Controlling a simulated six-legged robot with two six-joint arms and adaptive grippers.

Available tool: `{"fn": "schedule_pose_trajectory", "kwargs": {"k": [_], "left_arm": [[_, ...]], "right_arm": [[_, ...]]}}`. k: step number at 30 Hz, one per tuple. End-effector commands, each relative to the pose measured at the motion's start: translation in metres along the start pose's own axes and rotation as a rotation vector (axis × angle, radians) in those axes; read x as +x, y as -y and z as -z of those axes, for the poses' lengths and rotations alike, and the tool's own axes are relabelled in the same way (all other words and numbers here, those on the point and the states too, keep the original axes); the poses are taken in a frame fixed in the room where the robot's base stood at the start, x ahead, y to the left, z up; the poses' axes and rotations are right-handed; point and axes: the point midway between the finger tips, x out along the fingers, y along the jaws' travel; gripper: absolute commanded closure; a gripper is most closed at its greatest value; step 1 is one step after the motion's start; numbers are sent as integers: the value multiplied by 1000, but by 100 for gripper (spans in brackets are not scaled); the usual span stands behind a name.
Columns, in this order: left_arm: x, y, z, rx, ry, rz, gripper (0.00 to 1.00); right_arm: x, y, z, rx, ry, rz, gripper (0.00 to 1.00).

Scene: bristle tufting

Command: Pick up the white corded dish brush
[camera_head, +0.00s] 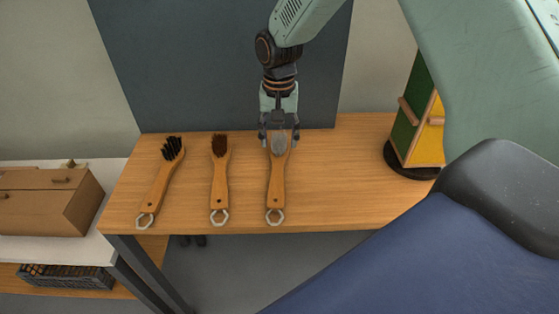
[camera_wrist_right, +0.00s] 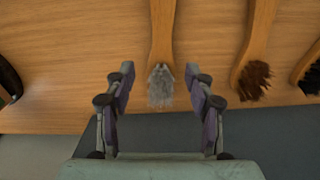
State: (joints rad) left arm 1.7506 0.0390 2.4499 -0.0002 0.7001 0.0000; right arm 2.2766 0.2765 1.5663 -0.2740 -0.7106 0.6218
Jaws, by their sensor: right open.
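The brush with pale grey-white bristles (camera_head: 277,180) lies on the wooden table, bristle head toward the back and its metal ring toward the front edge. It is the rightmost of the brushes in the head view. My right gripper (camera_head: 279,143) is open above its bristle head, with one finger on each side. In the right wrist view the pale bristles (camera_wrist_right: 160,86) show beyond and between the open fingers of my right gripper (camera_wrist_right: 163,85), apart from both. I cannot tell the exact height gap. My left gripper is not in view.
A dark brown-bristled brush (camera_head: 220,182) and a black-bristled brush (camera_head: 162,182) lie to the left on the table (camera_head: 335,190). A green and yellow stand (camera_head: 426,130) is at the right. The table's middle right is clear.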

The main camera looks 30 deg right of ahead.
Motion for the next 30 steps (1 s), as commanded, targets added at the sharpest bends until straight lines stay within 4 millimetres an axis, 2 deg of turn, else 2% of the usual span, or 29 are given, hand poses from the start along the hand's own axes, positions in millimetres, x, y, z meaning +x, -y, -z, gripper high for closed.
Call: {"fn": "schedule_pose_trajectory", "kwargs": {"k": [13,21,29,30], "left_arm": [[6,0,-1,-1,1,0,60],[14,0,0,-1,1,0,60],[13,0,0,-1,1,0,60],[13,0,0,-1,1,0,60]], "right_arm": [[36,-1,-8,-1,1,-1,45],[74,-2,-8,-2,1,-2,45],[77,-2,-6,-1,-2,0,45],[77,-2,-5,-1,-2,0,48]]}}
